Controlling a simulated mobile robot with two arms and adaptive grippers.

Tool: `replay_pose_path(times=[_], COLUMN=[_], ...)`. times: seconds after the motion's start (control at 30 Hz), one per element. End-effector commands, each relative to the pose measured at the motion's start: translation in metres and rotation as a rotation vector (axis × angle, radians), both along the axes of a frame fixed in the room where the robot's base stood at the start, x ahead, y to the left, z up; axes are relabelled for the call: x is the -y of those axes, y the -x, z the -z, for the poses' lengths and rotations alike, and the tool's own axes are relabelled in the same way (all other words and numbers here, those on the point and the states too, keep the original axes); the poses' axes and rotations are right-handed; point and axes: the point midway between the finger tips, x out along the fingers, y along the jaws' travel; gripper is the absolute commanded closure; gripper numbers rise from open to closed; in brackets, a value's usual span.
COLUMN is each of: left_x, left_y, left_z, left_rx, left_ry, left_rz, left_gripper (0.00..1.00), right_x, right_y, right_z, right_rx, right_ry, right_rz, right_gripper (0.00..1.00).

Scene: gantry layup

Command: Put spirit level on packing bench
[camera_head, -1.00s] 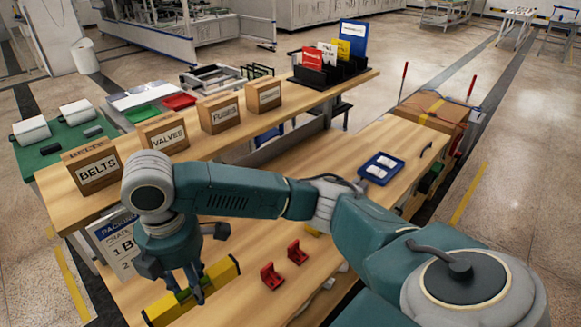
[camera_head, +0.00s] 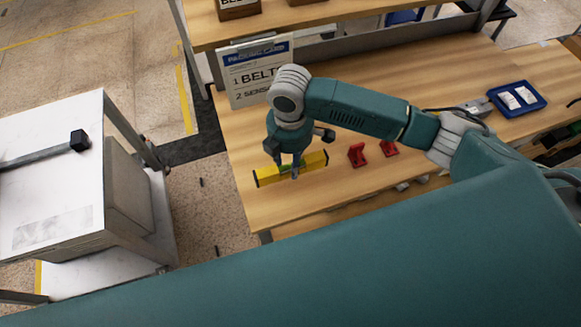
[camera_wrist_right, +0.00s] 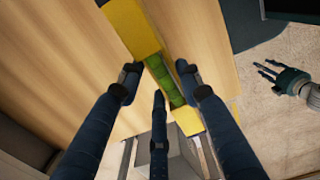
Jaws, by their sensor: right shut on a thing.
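The yellow spirit level (camera_head: 314,163) with a green middle is at the left end of the wooden packing bench (camera_head: 275,207). My right gripper (camera_head: 287,174) points down and is shut on its middle. In the right wrist view, the fingers (camera_wrist_right: 158,88) are around the spirit level (camera_wrist_right: 132,25), with bare bench wood beside it. I cannot tell whether the level touches the bench or hangs just above it. My left gripper (camera_wrist_right: 272,72) shows only in the right wrist view, out over the floor, with its fingers apart and empty.
Red brackets (camera_head: 357,154) stand right of the level. A blue tray (camera_head: 517,98) with white items is farther right. An order sign (camera_head: 258,72) stands behind. A white-topped cart (camera_head: 55,150) is left across a floor gap. Bench wood in front of the level is clear.

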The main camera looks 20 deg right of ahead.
Motion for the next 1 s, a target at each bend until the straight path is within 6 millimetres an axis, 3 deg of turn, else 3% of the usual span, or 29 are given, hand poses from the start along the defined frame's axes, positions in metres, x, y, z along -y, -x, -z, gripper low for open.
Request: replay_pose_path(times=[0.4, 0.77, 0.8, 0.9, 1.0], left_x=[-0.005, -0.004, -0.004, -0.004, -0.004], left_y=[-0.003, -0.008, -0.008, -0.008, -0.008], left_z=[-0.007, -0.007, -0.007, -0.007, -0.007], left_rx=[0.003, 0.011, 0.011, 0.011, 0.011], left_ry=[-0.005, -0.005, -0.005, -0.005, -0.005], left_rz=[-0.001, -0.001, -0.001, -0.002, -0.001], left_gripper=[0.57, 0.57, 0.57, 0.57, 0.57], right_x=[0.000, -0.001, 0.000, 0.000, 0.000], right_y=[0.000, 0.000, 0.000, 0.000, 0.000], right_z=[0.046, 0.050, 0.050, 0.050, 0.050], right_rx=[0.001, 0.001, 0.001, 0.001, 0.001], right_ry=[-0.001, -0.001, -0.001, -0.001, -0.001], right_rz=[0.000, 0.000, 0.000, 0.000, 0.000], right_gripper=[0.97, 0.97, 0.61, 0.46, 0.46])
